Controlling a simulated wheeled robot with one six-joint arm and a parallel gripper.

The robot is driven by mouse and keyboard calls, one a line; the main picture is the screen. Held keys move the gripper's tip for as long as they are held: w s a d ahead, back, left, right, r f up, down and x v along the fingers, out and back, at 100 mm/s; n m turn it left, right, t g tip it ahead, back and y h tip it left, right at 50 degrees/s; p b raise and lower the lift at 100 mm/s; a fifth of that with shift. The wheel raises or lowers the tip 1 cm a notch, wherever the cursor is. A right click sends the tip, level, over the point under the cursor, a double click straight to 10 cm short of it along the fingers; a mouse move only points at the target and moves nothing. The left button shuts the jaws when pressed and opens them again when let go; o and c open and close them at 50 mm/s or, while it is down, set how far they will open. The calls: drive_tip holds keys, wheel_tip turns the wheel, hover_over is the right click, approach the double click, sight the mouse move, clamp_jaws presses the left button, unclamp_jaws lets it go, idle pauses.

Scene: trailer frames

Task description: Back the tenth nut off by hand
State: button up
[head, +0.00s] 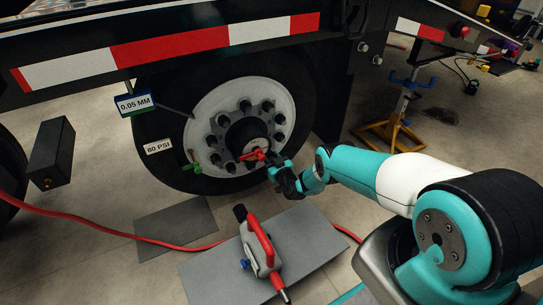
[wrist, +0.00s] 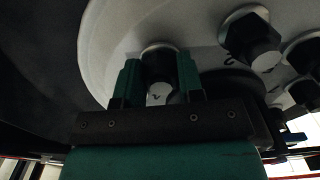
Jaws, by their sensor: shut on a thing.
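The truck wheel (head: 180,105) has a pale rim with a ring of dark nuts around a dark hub. In the head view my gripper (head: 274,163) is at the lower right of that ring, and the arm partly hides what it holds. In the wrist view the two green fingers of my gripper (wrist: 158,72) stand on either side of a dark nut (wrist: 158,62) at the rim and are shut on it. Another nut (wrist: 250,35) stands clear to the right.
A red and grey power tool (head: 262,248) lies on a grey mat (head: 318,240) below the wheel, with a red hose (head: 95,230) across the floor. A red clip (head: 253,155) and a green one (head: 193,167) sit by the rim. The striped trailer rail (head: 170,47) runs above.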

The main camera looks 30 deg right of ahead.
drive_tip(key=n+p, duration=0.1)
drive_tip(key=n, duration=0.3)
drive_tip(key=shift+w+r+n+p, duration=0.1)
drive_tip(key=shift+r+n+p, duration=0.05)
drive_tip(key=shift+n+p, duration=0.2)
drive_tip(key=shift+d+n, duration=0.1)
drive_tip(key=shift+n, duration=0.15)
drive_tip(key=o, duration=0.9)
drive_tip(key=shift+o, duration=0.2)
drive_tip(key=s+p, duration=0.9)
drive_tip(key=s, duration=0.8)
drive_tip(key=shift+s, duration=0.25)
